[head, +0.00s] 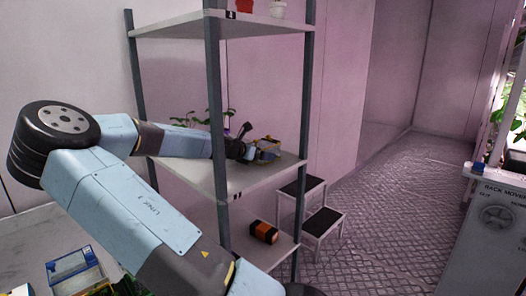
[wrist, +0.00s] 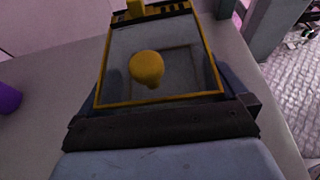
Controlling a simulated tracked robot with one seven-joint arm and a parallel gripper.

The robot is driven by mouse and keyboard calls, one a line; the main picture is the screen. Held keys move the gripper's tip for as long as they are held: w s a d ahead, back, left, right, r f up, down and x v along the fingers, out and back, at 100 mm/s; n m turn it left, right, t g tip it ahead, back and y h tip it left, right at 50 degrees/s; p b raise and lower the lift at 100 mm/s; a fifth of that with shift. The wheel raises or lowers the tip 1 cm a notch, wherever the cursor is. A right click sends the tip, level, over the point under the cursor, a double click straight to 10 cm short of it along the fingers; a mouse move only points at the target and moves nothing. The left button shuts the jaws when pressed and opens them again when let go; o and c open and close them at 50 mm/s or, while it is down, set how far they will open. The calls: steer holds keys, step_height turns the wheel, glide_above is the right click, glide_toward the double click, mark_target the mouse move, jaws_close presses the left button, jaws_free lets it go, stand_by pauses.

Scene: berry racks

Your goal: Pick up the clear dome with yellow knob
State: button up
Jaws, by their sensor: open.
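The clear dome, boxy with a yellow rim, shows in the wrist view (wrist: 185,65). Its round yellow knob (wrist: 147,67) is near the middle of that view. In the head view a small tan and yellowish box-like thing, which looks like the same dome (head: 269,144), stands on the middle shelf near its right end. My gripper (head: 254,147) is open, right at it and level with it, coming from the left. The fingers are hard to make out, and I cannot tell whether they touch the dome.
The middle shelf (head: 210,178) has a grey post (head: 216,110) in front of my forearm. A purple thing (wrist: 8,98) is at the left in the wrist view. An orange and black item (head: 263,232) lies on the lower shelf. A step stool (head: 318,220) stands right of the rack.

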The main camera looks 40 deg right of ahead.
steer(key=shift+d+f, duration=0.15)
steer(key=shift+d, duration=0.15)
steer(key=shift+c, duration=0.5)
steer(key=c, duration=0.6)
steer(key=shift+o, duration=0.2)
